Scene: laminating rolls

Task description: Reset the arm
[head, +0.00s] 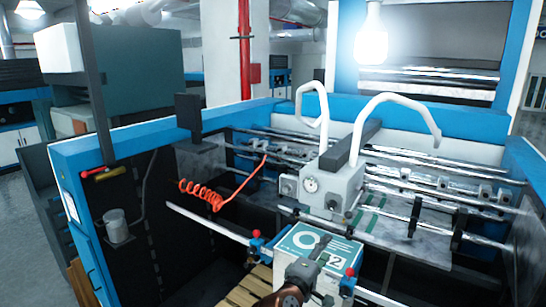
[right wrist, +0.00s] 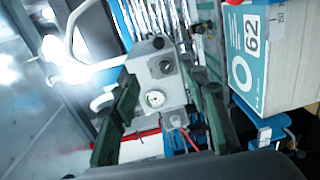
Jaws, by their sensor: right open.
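My right gripper (head: 318,249) is at the bottom middle of the head view, in front of a teal-and-white box marked with a ring and number (head: 303,240). In the right wrist view my right gripper (right wrist: 165,90) has its two dark green fingers spread apart, with nothing between them. The same box (right wrist: 262,50) is beside the right finger in that view, outside the jaws. Whether the gripper touches the box cannot be told. My left gripper is not in view.
A blue-framed machine (head: 140,146) surrounds the work area, with metal rods across it. A grey gauge unit (head: 330,187) with white curved tubes stands behind the box. A red coiled hose (head: 205,195) hangs to the left. Wooden slats (head: 250,290) lie below.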

